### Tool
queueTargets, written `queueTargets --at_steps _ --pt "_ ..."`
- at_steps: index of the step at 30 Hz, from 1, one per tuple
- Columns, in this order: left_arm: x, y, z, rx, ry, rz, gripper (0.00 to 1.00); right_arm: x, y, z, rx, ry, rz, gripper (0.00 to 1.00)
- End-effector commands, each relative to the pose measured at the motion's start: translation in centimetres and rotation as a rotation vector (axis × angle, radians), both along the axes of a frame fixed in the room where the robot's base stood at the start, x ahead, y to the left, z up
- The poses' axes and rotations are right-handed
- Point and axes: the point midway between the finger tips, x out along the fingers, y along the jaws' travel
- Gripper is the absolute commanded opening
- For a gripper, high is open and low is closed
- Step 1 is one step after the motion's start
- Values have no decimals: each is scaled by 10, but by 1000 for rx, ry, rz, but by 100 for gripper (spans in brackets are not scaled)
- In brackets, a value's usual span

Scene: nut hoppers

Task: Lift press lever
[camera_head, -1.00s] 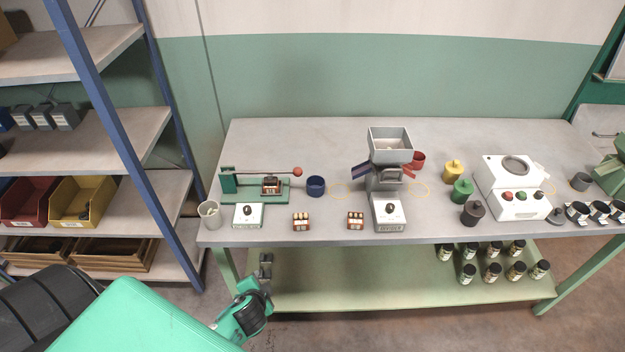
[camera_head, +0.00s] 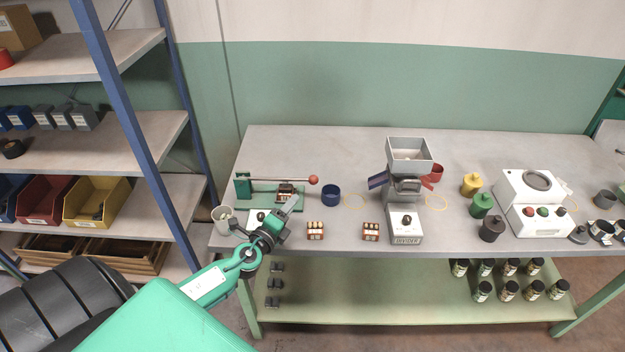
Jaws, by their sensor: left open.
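The press stands at the left end of the workbench, with a green base and post (camera_head: 243,186). Its lever (camera_head: 285,180) runs level to the right and ends in a red-brown knob (camera_head: 313,180). A small dark block (camera_head: 286,190) sits under the lever on the base. My left gripper (camera_head: 292,207) is open, just in front of the press and below the lever, apart from the knob. It partly hides the press base and the white control box (camera_head: 256,217). My right gripper is not in view.
A grey cup (camera_head: 223,219) stands left of my left gripper. A blue cup (camera_head: 331,195) is right of the knob. Two small racks (camera_head: 316,231) lie near the front edge. The divider (camera_head: 406,222) stands mid-bench. A blue-framed shelf (camera_head: 150,165) rises at left.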

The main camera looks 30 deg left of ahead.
Motion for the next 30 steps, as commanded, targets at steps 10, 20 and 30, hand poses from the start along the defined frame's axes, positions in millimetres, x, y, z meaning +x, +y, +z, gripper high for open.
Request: queueTargets --at_steps 10,20,30 --pt "40 3 2 -1 -1 1 48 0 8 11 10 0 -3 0" --pt "90 7 2 -1 -2 2 48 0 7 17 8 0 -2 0" --pt "128 10 0 -1 0 0 48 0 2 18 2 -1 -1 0"
